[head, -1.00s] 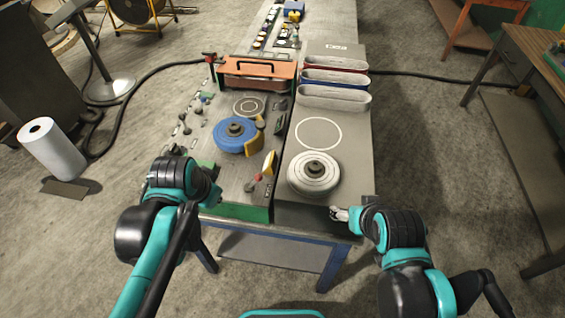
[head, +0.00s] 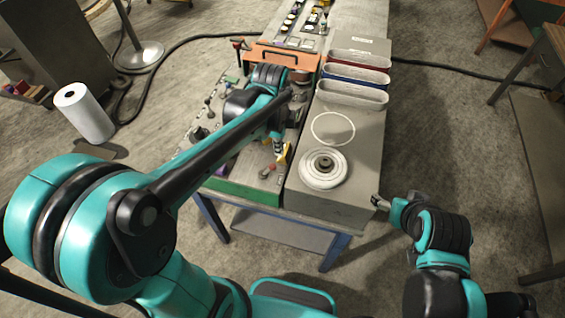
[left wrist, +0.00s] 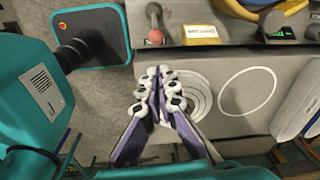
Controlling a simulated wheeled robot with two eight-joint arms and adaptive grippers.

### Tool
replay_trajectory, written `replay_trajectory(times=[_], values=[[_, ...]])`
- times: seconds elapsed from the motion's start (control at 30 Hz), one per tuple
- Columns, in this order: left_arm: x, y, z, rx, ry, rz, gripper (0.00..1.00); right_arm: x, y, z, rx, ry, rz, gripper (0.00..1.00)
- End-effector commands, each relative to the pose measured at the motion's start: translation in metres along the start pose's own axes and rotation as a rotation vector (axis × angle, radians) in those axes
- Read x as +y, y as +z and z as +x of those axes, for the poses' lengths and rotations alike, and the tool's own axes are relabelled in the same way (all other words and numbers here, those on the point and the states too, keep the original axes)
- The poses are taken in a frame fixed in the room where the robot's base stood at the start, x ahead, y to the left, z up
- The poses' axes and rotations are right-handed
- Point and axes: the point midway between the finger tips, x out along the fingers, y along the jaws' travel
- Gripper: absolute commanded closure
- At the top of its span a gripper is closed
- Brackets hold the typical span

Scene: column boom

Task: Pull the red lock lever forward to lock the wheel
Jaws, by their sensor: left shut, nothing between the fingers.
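The red lock lever (head: 268,169) stands at the front of the left bench panel, just left of a small yellow piece. In the left wrist view its red ball knob (left wrist: 155,37) is near the top, on a short stem, beside a pale label. My left gripper (left wrist: 160,76) is shut and empty. Its fingertips appear over the pale round disc in that view, apart from the knob. In the head view the left gripper (head: 278,148) hangs just above the lever area. The blue wheel is mostly hidden behind my left arm; its edge shows in the left wrist view (left wrist: 262,4).
The pale disc (head: 323,169) and a white ring marking (head: 333,128) lie on the grey right block. Trays (head: 352,91) stand behind. Orange handled cover (head: 272,54) is at the back. My right gripper (head: 380,202) is off the block's front right corner.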

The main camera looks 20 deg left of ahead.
Motion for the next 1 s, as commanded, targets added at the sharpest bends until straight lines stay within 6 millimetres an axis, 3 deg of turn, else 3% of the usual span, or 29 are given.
replay_trajectory(times=[0.17, 0.63, 1.0], values=[[-0.001, 0.000, 0.011, 0.000, 0.000, -0.001, 1.00, 0.000, 0.001, 0.002, 0.000, 0.000, 0.000, 0.26], [-0.001, 0.000, 0.089, 0.000, -0.001, -0.002, 1.00, 0.000, 0.011, 0.015, 0.000, 0.000, 0.000, 0.26], [0.000, 0.000, 0.100, 0.000, -0.001, -0.002, 1.00, 0.000, 0.011, 0.016, 0.000, 0.000, 0.000, 0.26]])
